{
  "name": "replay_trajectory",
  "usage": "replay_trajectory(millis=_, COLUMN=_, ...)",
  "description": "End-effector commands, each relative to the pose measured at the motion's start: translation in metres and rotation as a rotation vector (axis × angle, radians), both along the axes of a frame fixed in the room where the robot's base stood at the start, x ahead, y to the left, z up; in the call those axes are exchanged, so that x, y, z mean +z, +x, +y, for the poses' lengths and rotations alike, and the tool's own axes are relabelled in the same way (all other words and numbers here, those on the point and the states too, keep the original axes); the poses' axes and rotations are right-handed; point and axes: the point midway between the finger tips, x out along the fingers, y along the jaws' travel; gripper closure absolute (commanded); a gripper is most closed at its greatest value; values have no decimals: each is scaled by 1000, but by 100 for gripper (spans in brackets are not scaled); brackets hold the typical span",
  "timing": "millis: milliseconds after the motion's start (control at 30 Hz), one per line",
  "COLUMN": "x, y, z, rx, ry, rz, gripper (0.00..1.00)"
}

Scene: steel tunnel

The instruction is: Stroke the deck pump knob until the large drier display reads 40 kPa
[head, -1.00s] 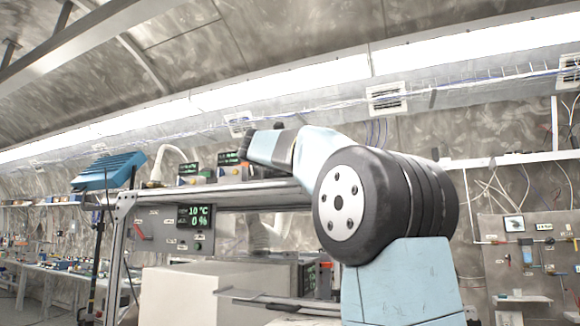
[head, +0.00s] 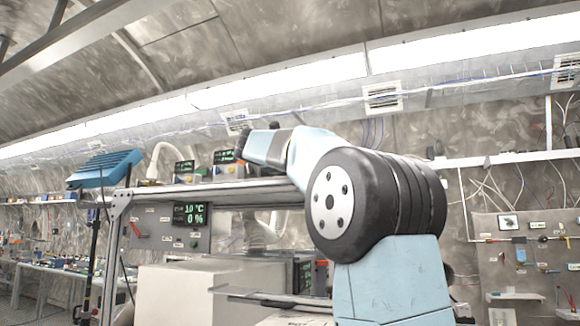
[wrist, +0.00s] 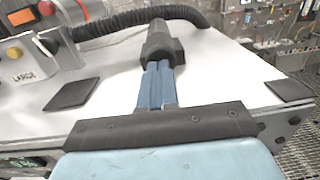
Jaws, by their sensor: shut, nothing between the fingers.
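My gripper (wrist: 157,88) shows from below in the wrist view, its blue fingers together and empty over a white deck (wrist: 215,80). A dark block (wrist: 160,42) stands at the far end of the fingers. I cannot tell whether it is the pump knob or the dark fingertips, or whether anything touches. A unit marked LARGE (wrist: 32,76) is at the upper left, with an orange display (wrist: 20,17) too small to read. In the head view my arm reaches left over the bench top, and the fingers are not clear. Two small green displays (head: 185,167) (head: 224,156) stand there, unreadable.
A black corrugated hose (wrist: 110,25) arcs behind the dark block. Dark pads (wrist: 73,93) (wrist: 289,89) lie on the deck. A panel display (head: 188,213) below the shelf reads about 10 °C and 0 %. A blue lamp-like head (head: 105,168) stands left of the shelf.

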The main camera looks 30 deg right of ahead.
Motion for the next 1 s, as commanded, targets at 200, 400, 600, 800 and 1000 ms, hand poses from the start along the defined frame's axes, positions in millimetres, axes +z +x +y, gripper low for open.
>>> replay_trajectory(millis=200, x=-1, y=-28, z=36, rx=4, ry=0, rz=-1, gripper=100)
replay_trajectory(millis=400, x=-2, y=-51, z=60, rx=-1, ry=1, rz=-1, gripper=100)
replay_trajectory(millis=600, x=-3, y=-65, z=76, rx=-2, ry=0, rz=-1, gripper=100)
replay_trajectory(millis=800, x=-3, y=-68, z=80, rx=-4, ry=1, rz=-1, gripper=100)
replay_trajectory(millis=1000, x=-3, y=-68, z=80, rx=-4, ry=1, rz=-1, gripper=100)
